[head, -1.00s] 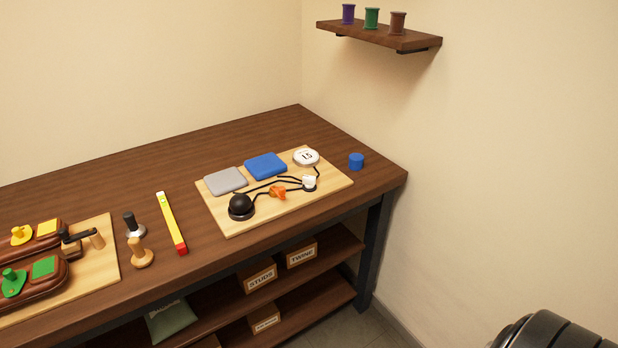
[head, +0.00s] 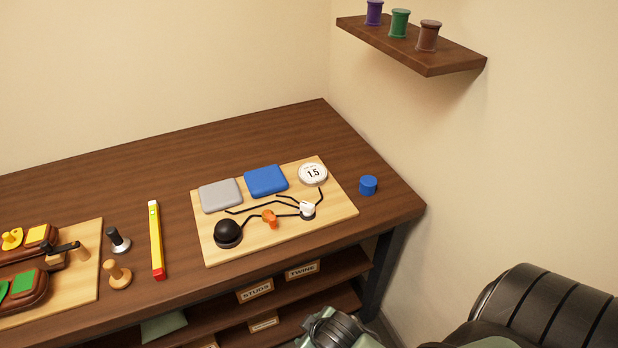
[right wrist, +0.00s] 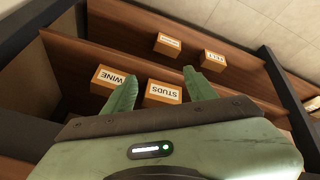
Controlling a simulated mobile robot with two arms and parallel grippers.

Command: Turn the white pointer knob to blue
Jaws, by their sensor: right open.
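The white pointer knob (head: 307,208) sits on a dark round base at the right part of the light wooden board (head: 285,239) on the bench. Which way its pointer faces is too small to tell. A blue pad (head: 266,181) and a grey pad (head: 220,195) lie on the board's far side, with a white dial reading 1.5 (head: 313,174) at the far right. Black lines run between these parts. In the right wrist view my right gripper (right wrist: 160,88) is open and empty, facing the shelves under the bench, away from the knob. My left gripper is not in view.
An orange knob (head: 270,217) and a black dome (head: 228,232) share the board. A blue cylinder (head: 368,185) stands right of it. A yellow level (head: 156,240) and two stamp-like tools lie left. Labelled boxes (head: 255,290) sit on shelves below. A spool shelf (head: 410,50) hangs above.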

